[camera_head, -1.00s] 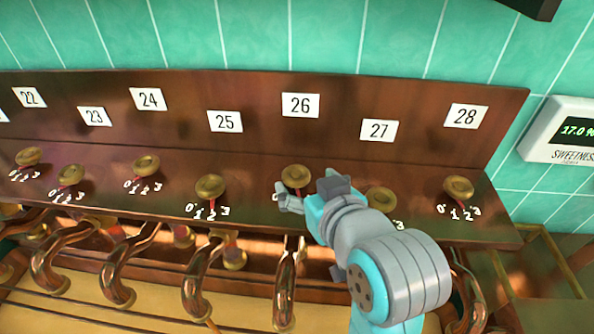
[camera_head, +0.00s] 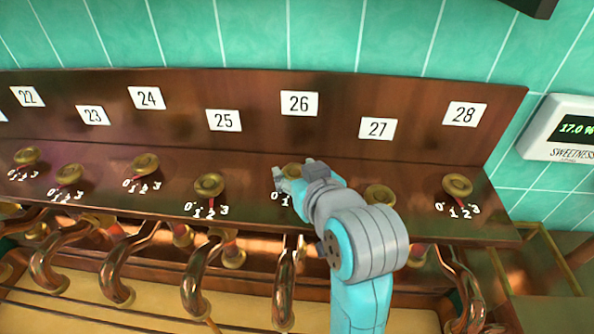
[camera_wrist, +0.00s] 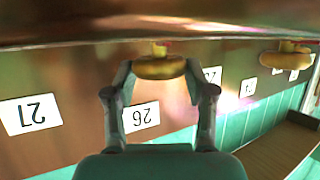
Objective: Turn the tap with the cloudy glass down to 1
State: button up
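The brass tap knob under label 26 (camera_head: 291,170) sits on the copper panel (camera_head: 250,176). My gripper (camera_head: 293,173) is at this knob, one finger on each side of it. In the wrist view the knob (camera_wrist: 160,68) shows between the two spread fingers of my gripper (camera_wrist: 159,72). The fingers look open, with a gap at least on the right; I cannot tell whether the left one touches. The dial marks 0 and 1 show beside the gripper; the rest of this dial is hidden. No cloudy glass is in view.
The knob under 27 (camera_head: 380,196) is close to my arm, partly hidden by it. Knobs under 25 (camera_head: 209,186) and 28 (camera_head: 457,186) stand on either side. Curved copper pipes (camera_head: 195,285) run below the panel. A sweetness display (camera_head: 565,130) reads 17.0 %.

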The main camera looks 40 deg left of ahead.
jog(key=shift+m, duration=0.3)
jog(key=m+t+h, duration=0.2)
jog(key=shift+s+a+t, duration=0.2)
jog(key=shift+t, duration=0.2)
jog(key=shift+m+t+h, duration=0.9)
jog(key=shift+m+h, duration=0.6)
jog(key=shift+m, duration=0.1)
jog(key=o, duration=1.2)
jog(key=shift+c, duration=0.2)
